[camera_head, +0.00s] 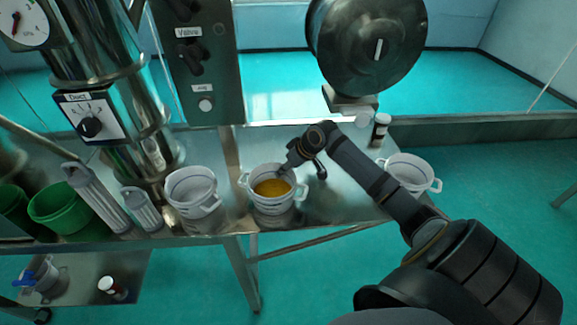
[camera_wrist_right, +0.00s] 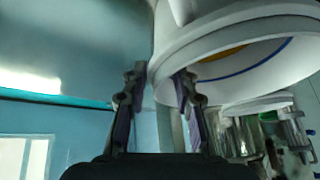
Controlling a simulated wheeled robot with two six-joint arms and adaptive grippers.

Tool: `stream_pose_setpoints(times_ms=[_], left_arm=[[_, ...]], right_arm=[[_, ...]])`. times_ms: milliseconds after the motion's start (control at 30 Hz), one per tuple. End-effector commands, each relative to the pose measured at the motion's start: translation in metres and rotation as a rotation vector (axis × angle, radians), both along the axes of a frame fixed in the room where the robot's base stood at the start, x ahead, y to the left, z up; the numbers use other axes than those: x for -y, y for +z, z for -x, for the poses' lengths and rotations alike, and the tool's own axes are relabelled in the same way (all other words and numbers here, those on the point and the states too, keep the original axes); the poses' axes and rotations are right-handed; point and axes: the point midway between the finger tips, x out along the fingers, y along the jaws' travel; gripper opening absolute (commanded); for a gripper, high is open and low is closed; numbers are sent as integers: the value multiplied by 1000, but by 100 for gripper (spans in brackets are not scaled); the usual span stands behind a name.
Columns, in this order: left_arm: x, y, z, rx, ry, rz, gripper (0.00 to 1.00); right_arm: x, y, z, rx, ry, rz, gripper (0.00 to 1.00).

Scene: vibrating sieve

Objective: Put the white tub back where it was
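A white tub (camera_head: 265,205) with yellow-orange contents stands upright at the middle of the metal table. My right gripper (camera_head: 284,168) is at its far right rim, pointing down and left. In the right wrist view the fingers (camera_wrist_right: 159,82) are spread apart, with the edge of the white tub (camera_wrist_right: 235,28) reaching between them. I see no finger clearly clamped on it. Two similar white tubs stand on the table, one to the left (camera_head: 190,188) and one at the right end (camera_head: 408,178). My left gripper is not in view.
A lower shelf (camera_head: 80,290) holds more items. Some bare tabletop lies right of the middle tub.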

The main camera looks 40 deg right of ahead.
Motion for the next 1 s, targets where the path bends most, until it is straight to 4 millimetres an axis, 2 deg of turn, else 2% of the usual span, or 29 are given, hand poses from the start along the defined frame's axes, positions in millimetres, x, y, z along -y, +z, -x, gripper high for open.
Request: stream_pose_setpoints(times_ms=[300,467,533,733,800,1000], left_arm=[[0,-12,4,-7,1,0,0],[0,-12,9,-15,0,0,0],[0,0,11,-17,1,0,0],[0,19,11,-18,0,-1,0],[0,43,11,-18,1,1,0],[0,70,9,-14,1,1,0]], right_arm=[[12,42,25,-1,3,12,28],[17,62,36,-3,2,11,28],[20,73,41,-4,0,12,28],[21,88,48,-7,3,9,28],[21,100,51,-5,-1,0,28],[24,106,56,-2,0,0,28]])
